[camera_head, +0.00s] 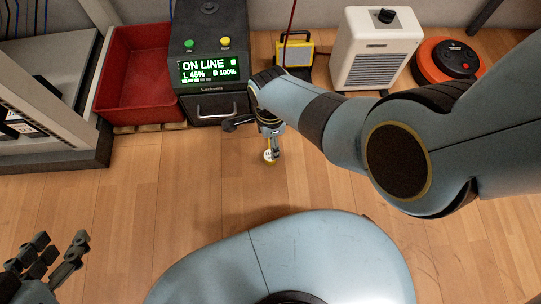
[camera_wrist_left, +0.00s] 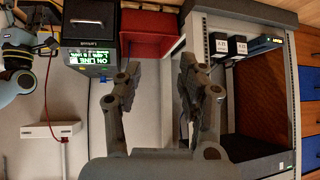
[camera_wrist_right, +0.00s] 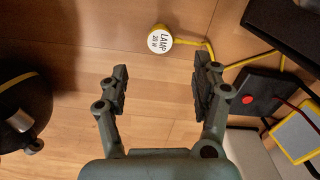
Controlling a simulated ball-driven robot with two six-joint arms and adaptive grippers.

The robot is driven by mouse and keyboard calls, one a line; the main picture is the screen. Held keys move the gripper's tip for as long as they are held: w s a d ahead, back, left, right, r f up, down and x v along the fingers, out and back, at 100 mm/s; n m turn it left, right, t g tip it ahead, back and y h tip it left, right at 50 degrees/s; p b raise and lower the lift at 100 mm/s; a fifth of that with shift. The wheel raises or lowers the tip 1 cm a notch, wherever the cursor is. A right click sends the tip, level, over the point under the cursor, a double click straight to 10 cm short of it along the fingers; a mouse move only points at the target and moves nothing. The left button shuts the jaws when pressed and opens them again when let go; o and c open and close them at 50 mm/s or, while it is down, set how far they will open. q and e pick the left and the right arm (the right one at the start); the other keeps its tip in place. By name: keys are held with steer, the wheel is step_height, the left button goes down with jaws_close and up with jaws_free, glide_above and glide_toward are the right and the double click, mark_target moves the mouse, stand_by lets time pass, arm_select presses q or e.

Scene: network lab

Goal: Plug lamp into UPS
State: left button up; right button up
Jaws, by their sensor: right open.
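The UPS (camera_head: 209,60) is a black box with a lit "ON LINE" display; it also shows in the left wrist view (camera_wrist_left: 88,28). The lamp's plug, a round white face marked LAMP with a yellow rim (camera_wrist_right: 160,40), lies on the floor with a yellow cable; it shows in the head view (camera_head: 270,156). The yellow work lamp (camera_head: 296,50) stands right of the UPS. My right gripper (camera_wrist_right: 160,75) is open and empty, over the floor near the plug, its fingers apart from it. My left gripper (camera_wrist_left: 158,75) is open and empty at the lower left of the head view (camera_head: 55,250).
A red bin (camera_head: 138,75) stands left of the UPS, beside a rack (camera_head: 60,130). A white heater (camera_head: 373,48) and an orange cable reel (camera_head: 446,62) stand right of the lamp. A dark box with a red button (camera_wrist_right: 262,95) is near the yellow cable.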

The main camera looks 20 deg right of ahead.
mark_target(270, 158)
steer(key=shift+s+f+b, duration=0.15)
steer(key=shift+f+b, duration=0.4)
steer(key=shift+f, duration=0.2)
steer(key=shift+f+b, duration=0.6)
steer(key=shift+f, duration=0.2)
step_height(270, 158, down, 2)
steer(key=shift+f+b, duration=0.25)
steer(key=shift+b, duration=0.65)
arm_select(q)
steer(key=w+d+r+m+t+h, duration=0.1)
steer(key=w+r+t, duration=0.6)
steer(key=r, duration=0.3)
steer(key=shift+d+t, duration=0.3)
steer(key=shift+t, duration=0.5)
steer(key=shift+w, duration=0.1)
